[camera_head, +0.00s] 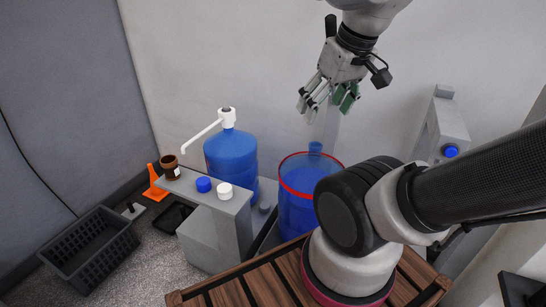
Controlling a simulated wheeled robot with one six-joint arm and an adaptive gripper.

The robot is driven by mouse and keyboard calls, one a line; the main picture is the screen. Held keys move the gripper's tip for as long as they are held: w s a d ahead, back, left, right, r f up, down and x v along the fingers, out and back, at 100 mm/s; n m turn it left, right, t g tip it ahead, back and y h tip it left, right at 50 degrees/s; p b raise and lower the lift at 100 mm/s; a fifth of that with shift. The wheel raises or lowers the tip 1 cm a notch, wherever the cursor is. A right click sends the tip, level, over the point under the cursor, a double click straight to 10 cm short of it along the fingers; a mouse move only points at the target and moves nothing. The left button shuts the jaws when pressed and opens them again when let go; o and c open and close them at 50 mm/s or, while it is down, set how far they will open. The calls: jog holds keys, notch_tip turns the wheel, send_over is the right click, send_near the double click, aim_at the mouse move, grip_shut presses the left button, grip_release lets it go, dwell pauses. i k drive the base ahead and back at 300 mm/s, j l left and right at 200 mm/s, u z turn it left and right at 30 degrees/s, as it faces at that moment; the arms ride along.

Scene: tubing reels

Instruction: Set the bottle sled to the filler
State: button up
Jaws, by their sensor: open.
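A large blue water bottle (230,152) with a white pump and spout on top stands behind the grey bench. To its right stands a translucent blue cylinder (297,208) with a red rim, partly hidden by my arm. I cannot tell for sure which thing is the bottle sled or the filler; a low dark base part shows between the bottle and the cylinder. My gripper (328,100) is open and empty, raised in front of the wall, above and apart from the cylinder.
A grey bench (233,219) holds a brown jar (170,167), a blue cap (203,184) and a white cap (225,191). A black crate (90,250) and an orange cone (154,183) stand on the floor at left. A grey post with a blue button (451,151) stands at right.

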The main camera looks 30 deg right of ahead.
aim_at(296, 216)
jog(key=k+j, duration=0.15)
jog(key=k, duration=0.35)
jog(key=k+j, duration=0.1)
jog(key=k, duration=0.45)
jog(key=j+z, duration=0.05)
